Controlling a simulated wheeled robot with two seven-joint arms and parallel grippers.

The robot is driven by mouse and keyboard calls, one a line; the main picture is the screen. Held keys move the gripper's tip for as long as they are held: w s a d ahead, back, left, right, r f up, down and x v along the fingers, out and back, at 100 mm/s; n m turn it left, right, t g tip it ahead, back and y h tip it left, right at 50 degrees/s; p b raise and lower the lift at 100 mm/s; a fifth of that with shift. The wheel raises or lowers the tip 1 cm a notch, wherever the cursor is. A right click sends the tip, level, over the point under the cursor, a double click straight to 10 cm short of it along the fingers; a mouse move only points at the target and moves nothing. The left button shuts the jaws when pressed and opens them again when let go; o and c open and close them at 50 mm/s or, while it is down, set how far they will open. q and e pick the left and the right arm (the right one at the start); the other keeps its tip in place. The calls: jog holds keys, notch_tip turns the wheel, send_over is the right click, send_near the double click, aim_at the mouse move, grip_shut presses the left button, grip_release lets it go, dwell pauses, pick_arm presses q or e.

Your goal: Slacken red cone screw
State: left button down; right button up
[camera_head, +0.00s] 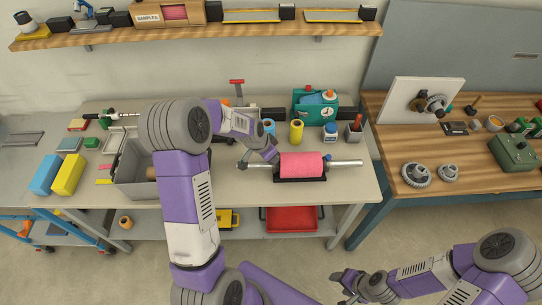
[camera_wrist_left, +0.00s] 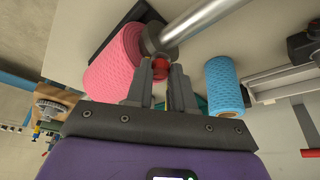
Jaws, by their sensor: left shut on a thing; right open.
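The red cone screw (camera_wrist_left: 160,69) shows as a small red knob between my left gripper's fingertips in the left wrist view. It sits on the side of a grey metal cone (camera_wrist_left: 157,38) at the end of the pink roll (camera_wrist_left: 117,58). The pink roll (camera_head: 302,165) lies on a metal shaft (camera_head: 346,163) over a black cradle in the head view. My left gripper (camera_wrist_left: 161,72) is shut on the red screw, whose sides are partly hidden by the fingers. In the head view the screw is hidden behind my left gripper (camera_head: 268,157). My right gripper (camera_head: 345,287) is open and empty, in front of the bench.
A blue roll (camera_wrist_left: 224,86) stands close beside my left gripper. Behind the pink roll are a yellow roll (camera_head: 296,131), a teal machine (camera_head: 315,105) and a white bottle (camera_head: 330,132). A grey bin (camera_head: 127,180) stands left on the bench. The bench front right is clear.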

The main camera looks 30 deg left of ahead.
pick_arm(q)
jog(key=shift+n, duration=0.3)
jog(key=c, duration=1)
grip_release()
